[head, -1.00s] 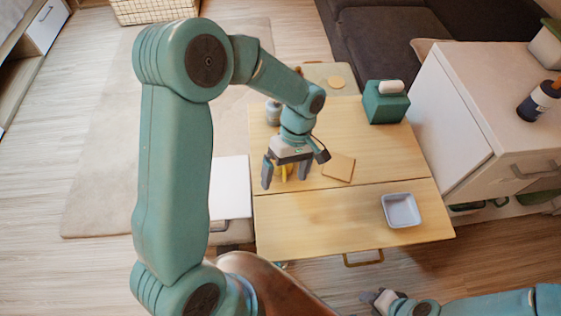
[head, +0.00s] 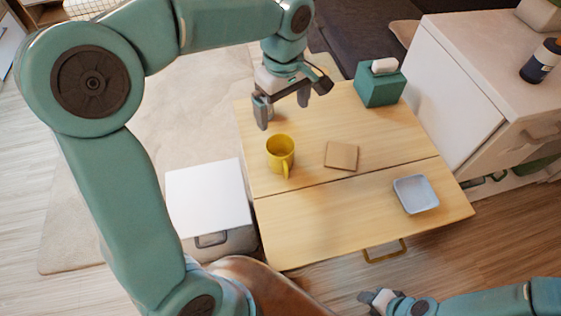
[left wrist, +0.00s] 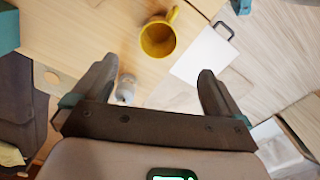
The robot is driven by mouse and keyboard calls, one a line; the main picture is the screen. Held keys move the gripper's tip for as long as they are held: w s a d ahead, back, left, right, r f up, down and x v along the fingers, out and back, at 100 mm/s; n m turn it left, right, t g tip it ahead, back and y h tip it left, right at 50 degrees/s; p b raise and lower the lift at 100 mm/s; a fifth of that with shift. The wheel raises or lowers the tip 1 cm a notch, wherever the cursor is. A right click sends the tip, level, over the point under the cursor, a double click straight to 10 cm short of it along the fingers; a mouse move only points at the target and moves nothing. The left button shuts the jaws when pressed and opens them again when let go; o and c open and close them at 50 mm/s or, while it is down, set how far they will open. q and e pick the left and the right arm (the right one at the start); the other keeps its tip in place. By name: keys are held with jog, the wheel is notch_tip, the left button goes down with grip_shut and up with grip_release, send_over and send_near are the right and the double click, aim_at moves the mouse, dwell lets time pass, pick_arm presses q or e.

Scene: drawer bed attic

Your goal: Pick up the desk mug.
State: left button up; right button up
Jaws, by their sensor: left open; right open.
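The desk mug (head: 280,151) is yellow and stands upright on the left part of the wooden table (head: 320,215), its handle toward the front. It also shows in the left wrist view (left wrist: 157,40), beyond the fingertips. My left gripper (head: 283,106) is open and empty, on the far side of the mug in the head view and apart from it. Its two spread fingers show in the left wrist view (left wrist: 158,74). My right gripper (head: 375,300) is low at the bottom edge of the head view, away from the table top.
A square brown coaster (head: 341,155) lies right of the mug. A pale blue dish (head: 416,194) is at the front right, a teal tissue box (head: 380,85) at the back right. A small grey jar (left wrist: 125,88) shows between the fingers. A white-topped stool (head: 208,198) stands left of the table.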

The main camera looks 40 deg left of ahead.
pick_arm(q)
jog(key=b, duration=0.3)
send_near(283, 152)
jog(key=s+d, duration=0.2)
jog(key=s, duration=0.1)
notch_tip(283, 152, down, 5)
jog(key=shift+r+b, duration=0.2)
jog(key=shift+b, duration=0.35)
jog(key=shift+c, duration=0.3)
jog(key=c, duration=1)
